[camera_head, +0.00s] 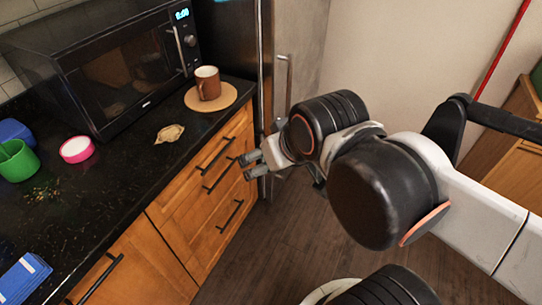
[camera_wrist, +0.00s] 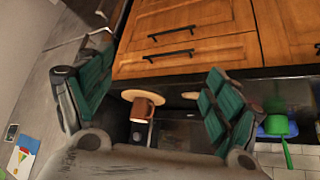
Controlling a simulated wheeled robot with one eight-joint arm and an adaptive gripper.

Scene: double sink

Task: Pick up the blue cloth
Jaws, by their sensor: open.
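The blue cloth (camera_head: 24,277) lies flat on the black countertop at the lower left of the head view, with white stripes along its edge. It is not clearly visible in the wrist view. My gripper (camera_head: 247,165) is in front of the wooden drawers, to the right of the counter and well away from the cloth. In the wrist view my gripper (camera_wrist: 150,95) has its two green-padded fingers spread wide with nothing held between them.
On the black counter (camera_head: 110,215) are a microwave (camera_head: 125,70), a brown mug (camera_head: 208,84) on a round mat (camera_head: 225,98), a crumpled beige item (camera_head: 169,133), a pink-and-white bowl (camera_head: 76,149), a green cup (camera_head: 17,161) and crumbs. The counter's middle is clear.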

